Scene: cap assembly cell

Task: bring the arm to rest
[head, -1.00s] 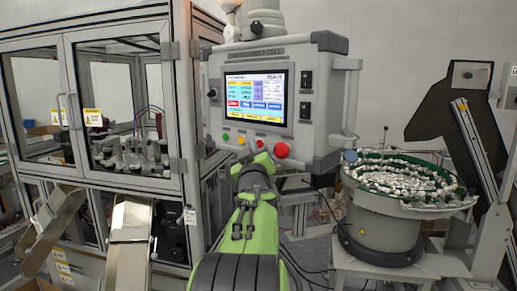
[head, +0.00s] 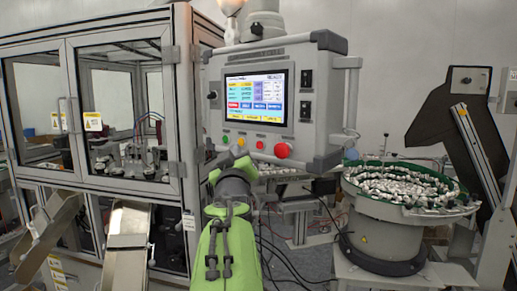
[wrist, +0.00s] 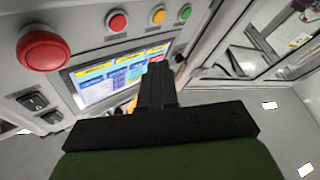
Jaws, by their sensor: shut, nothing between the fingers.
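My green arm reaches forward from the bottom middle of the head view. My gripper (head: 238,150) is at its far end, in front of the lower edge of the control panel (head: 220,85), and is small and partly hidden by the arm there. In the wrist view, the black fingers of my gripper (wrist: 157,70) are shut together with nothing between them. They overlap the panel's lit screen (wrist: 110,85) in that view; I cannot tell the exact gap.
A large red knob (head: 283,151) and smaller buttons line the panel's lower edge. A glazed machine cabinet (head: 180,120) stands on the left, with metal chutes (head: 127,225) below. A round feeder bowl (head: 385,225) full of small parts stands on the right.

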